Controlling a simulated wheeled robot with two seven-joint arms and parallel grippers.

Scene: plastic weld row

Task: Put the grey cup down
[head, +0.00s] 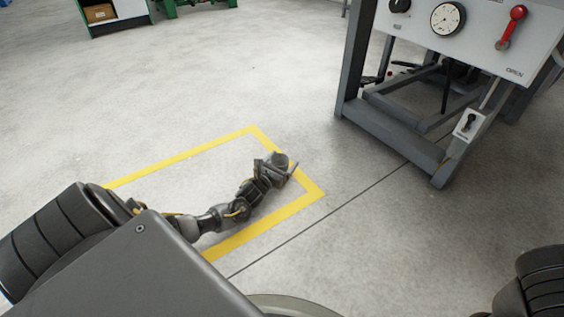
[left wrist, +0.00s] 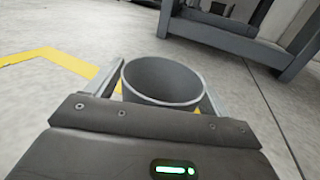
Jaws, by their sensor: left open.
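The grey cup (head: 281,160) is at the far end of my left arm in the head view, low by the right corner of a yellow floor outline. In the left wrist view the grey cup (left wrist: 163,82) is upright, with its round open rim facing up. My left gripper (head: 278,167) is open, with one finger on each side of the cup. The cup's lower part is hidden by the gripper body, so I cannot tell whether its base touches the floor. My right gripper is not in view.
A yellow rectangle (head: 180,157) is marked on the grey concrete floor. A machine with a grey metal frame (head: 398,132), a dial and a red lever (head: 512,27) stands at the upper right. A green-edged cabinet (head: 115,20) is far back. The floor between is clear.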

